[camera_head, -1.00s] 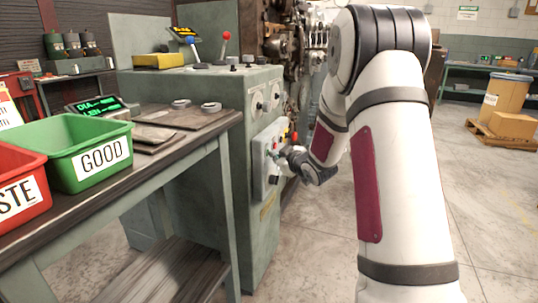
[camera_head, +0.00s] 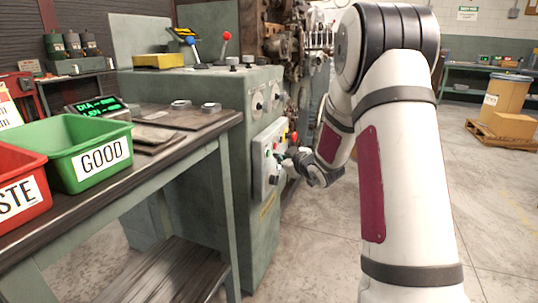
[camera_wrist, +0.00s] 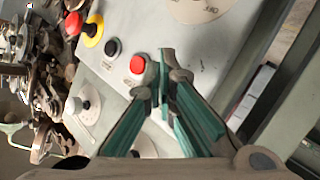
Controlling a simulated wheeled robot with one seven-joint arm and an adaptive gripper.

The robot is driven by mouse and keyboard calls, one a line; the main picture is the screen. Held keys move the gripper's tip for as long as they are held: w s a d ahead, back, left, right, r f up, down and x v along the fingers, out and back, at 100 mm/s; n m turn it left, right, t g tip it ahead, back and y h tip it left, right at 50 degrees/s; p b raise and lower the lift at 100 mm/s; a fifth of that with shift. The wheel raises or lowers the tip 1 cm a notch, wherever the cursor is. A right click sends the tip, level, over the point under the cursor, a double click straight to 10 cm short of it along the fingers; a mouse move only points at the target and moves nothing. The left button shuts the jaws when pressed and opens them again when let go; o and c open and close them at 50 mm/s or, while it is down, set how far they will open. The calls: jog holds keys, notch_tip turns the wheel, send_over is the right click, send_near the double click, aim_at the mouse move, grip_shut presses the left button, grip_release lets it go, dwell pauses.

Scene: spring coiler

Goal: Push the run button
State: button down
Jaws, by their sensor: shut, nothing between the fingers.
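The grey control panel (camera_head: 262,175) is on the side of the green machine, and its face also shows in the wrist view (camera_wrist: 190,45). In the wrist view it carries a red mushroom knob on a yellow collar (camera_wrist: 93,33), a black button (camera_wrist: 112,47) and a red button (camera_wrist: 137,65). No label names the run button, and I cannot tell which one it is. My gripper (camera_wrist: 163,58) is shut and empty, its tips beside the red button and covering part of the panel. In the head view my gripper (camera_head: 283,158) is close in front of the panel; contact cannot be told.
The green bin marked GOOD (camera_head: 88,145) and a red bin (camera_head: 20,190) stand on the workbench (camera_head: 185,140) at left. Levers with red and blue knobs rise from the machine top. Open floor lies at right, with a barrel and box on a pallet behind.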

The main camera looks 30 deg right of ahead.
jog(key=shift+s+d, duration=0.8)
jog(key=shift+s, duration=0.2)
jog(key=shift+s+d, duration=0.75)
jog(key=shift+s, duration=0.2)
